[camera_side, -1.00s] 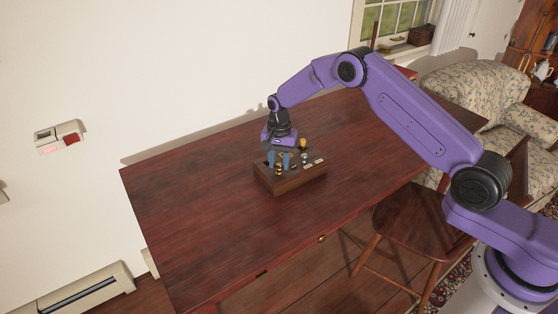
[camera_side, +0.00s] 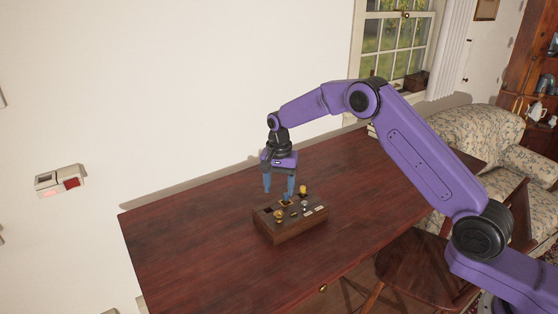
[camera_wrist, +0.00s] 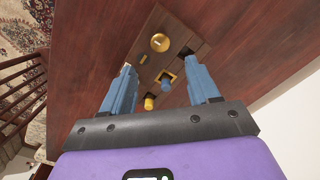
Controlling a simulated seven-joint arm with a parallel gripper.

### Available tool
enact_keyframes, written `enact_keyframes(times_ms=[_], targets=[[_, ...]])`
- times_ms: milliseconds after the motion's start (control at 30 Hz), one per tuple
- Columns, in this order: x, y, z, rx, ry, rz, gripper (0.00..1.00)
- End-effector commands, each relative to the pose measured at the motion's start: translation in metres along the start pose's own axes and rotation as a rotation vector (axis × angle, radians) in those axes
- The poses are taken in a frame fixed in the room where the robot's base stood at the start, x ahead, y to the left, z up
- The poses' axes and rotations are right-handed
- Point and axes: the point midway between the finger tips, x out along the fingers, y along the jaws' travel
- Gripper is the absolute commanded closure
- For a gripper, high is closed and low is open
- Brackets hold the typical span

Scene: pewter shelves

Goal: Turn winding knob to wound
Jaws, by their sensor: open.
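A brown wooden box with a panel of controls (camera_side: 290,226) stands on the table. It carries a round brass knob (camera_side: 279,215), a yellow knob (camera_side: 303,190) and a small pale control (camera_side: 305,205). In the wrist view the round brass knob (camera_wrist: 160,42) has a light mark on its face. A yellow cylinder (camera_wrist: 149,103) and a blue piece in a brass square frame (camera_wrist: 166,84) also show. I cannot tell which is the winding knob. My gripper (camera_side: 279,190) is open and empty, pointing down above the box's back part. Its blue fingers appear apart from the knobs.
The dark red wooden table (camera_side: 190,240) is clear around the box. A white wall (camera_side: 150,90) runs behind it. A wooden chair (camera_side: 405,265) stands at the table's front right, with a floral sofa (camera_side: 470,110) behind.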

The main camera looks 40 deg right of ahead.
Motion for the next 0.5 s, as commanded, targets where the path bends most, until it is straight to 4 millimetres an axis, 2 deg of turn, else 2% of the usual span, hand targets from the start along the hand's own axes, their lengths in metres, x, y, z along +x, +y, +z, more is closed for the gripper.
enact_keyframes(times_ms=[33,200,400,500], targets=[[-0.012,-0.001,-0.001,0.000,0.003,-0.005,0.40],[-0.047,-0.001,-0.001,0.001,0.003,-0.005,0.40],[-0.076,-0.001,-0.001,0.001,0.002,-0.003,0.40],[-0.084,0.000,0.000,0.001,0.001,-0.002,0.40]])
